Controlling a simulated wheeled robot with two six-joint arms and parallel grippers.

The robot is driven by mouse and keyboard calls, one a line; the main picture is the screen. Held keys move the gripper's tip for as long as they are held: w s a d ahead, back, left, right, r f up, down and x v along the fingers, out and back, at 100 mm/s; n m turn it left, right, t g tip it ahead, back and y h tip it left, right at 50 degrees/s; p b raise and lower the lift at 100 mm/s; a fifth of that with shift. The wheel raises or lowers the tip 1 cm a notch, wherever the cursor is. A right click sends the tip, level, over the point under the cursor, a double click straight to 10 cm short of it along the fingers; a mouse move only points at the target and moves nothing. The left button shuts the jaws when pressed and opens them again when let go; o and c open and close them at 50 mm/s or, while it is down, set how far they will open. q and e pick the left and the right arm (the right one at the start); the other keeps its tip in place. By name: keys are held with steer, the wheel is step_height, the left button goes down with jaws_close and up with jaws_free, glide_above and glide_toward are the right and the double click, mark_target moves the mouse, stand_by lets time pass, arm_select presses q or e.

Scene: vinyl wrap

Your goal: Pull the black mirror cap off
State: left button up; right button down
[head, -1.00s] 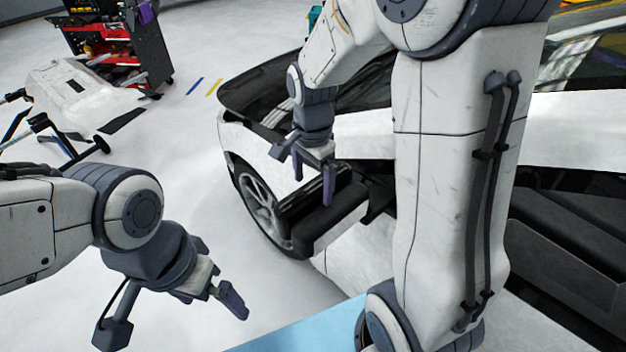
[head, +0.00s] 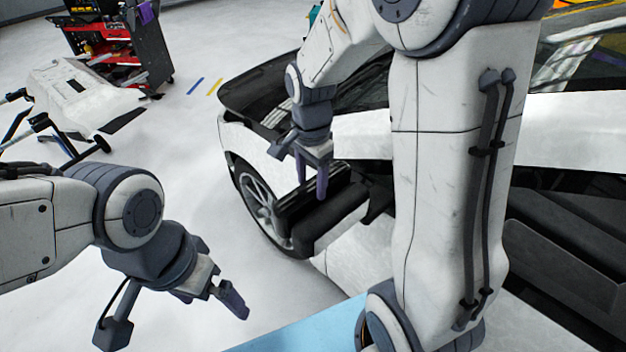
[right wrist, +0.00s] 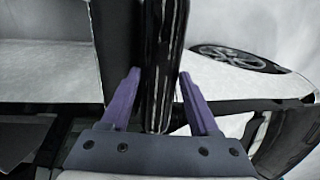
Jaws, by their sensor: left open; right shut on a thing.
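The black mirror cap (head: 292,212) is on the side mirror of the white car, at the mirror's wheel-facing side. In the right wrist view the cap (right wrist: 167,55) is a glossy black upright strip between the purple fingers. My right gripper (head: 311,180) reaches down from above and is shut on the cap. The dark mirror body (head: 332,212) lies right beside it. I cannot tell whether the cap is still attached. My left gripper (head: 212,300) is open and empty, low at the left, away from the car.
The white car (head: 235,140) has its front wheel (head: 257,200) just behind the mirror. A blue surface (head: 300,325) lies at the bottom. A white panel on a stand (head: 85,95) and a red tool cart (head: 110,50) stand far left. Open floor lies between.

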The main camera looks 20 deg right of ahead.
steer(key=shift+w+a, duration=0.15)
steer(key=shift+w, duration=0.25)
steer(key=w+a+p, duration=0.2)
steer(key=w, duration=0.4)
steer(key=shift+w+a+p, duration=0.15)
steer(key=shift+w+p, duration=0.1)
steer(key=shift+p, duration=0.1)
stand_by(0.8)
stand_by(0.3)
